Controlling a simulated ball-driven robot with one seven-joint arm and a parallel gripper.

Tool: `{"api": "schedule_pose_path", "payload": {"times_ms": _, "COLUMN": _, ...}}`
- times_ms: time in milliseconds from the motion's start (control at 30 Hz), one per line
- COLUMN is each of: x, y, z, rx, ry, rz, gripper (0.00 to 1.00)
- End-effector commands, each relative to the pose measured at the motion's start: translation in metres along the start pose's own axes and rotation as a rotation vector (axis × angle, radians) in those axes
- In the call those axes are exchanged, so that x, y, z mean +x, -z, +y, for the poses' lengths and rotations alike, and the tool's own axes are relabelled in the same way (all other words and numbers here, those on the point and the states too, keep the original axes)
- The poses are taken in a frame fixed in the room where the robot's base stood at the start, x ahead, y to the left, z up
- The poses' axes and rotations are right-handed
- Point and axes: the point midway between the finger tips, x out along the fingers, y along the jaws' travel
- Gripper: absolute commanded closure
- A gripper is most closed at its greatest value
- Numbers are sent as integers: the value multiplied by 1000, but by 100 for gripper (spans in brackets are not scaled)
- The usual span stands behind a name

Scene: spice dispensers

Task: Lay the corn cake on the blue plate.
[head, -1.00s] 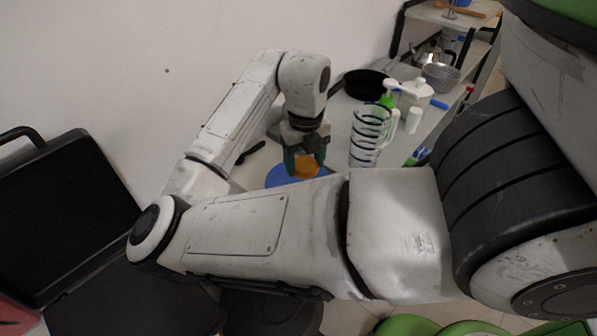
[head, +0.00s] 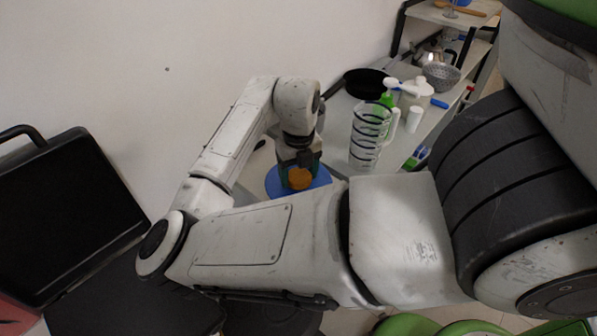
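The corn cake (head: 299,179) is a small round orange-brown piece between the fingertips of my gripper (head: 299,172). My gripper points down, with a dark teal finger on either side of the cake, and appears shut on it. The blue plate (head: 272,184) lies flat on the light counter, directly below and around the cake in the picture. The gripper and cake hide the plate's middle, and my arm crosses near its front edge. I cannot tell whether the cake touches the plate.
A clear pitcher with dark bands (head: 367,138) stands right of the plate. Behind it are a black pan (head: 362,82), a green bottle (head: 386,99), a white cup (head: 414,119) and a metal colander (head: 441,75). A white wall (head: 180,60) rises behind the counter.

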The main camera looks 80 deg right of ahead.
Motion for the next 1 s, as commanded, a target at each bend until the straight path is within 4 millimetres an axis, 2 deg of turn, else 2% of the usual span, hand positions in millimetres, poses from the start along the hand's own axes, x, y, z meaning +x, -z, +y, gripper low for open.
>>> {"api": "schedule_pose_path", "payload": {"times_ms": 33, "x": 0, "y": 0, "z": 0, "rx": 0, "ry": 0, "rz": 0, "gripper": 26}}
{"api": "schedule_pose_path", "payload": {"times_ms": 200, "x": -1, "y": 0, "z": 0, "rx": 0, "ry": 0, "rz": 0, "gripper": 10}}
{"api": "schedule_pose_path", "payload": {"times_ms": 567, "x": -8, "y": 0, "z": 0, "rx": 0, "ry": 0, "rz": -1, "gripper": 10}}
{"api": "schedule_pose_path", "payload": {"times_ms": 667, "x": -22, "y": -1, "z": 0, "rx": 0, "ry": -2, "rz": -3, "gripper": 10}}
{"api": "schedule_pose_path", "payload": {"times_ms": 1000, "x": -90, "y": -1, "z": 0, "rx": 2, "ry": -1, "rz": -4, "gripper": 10}}
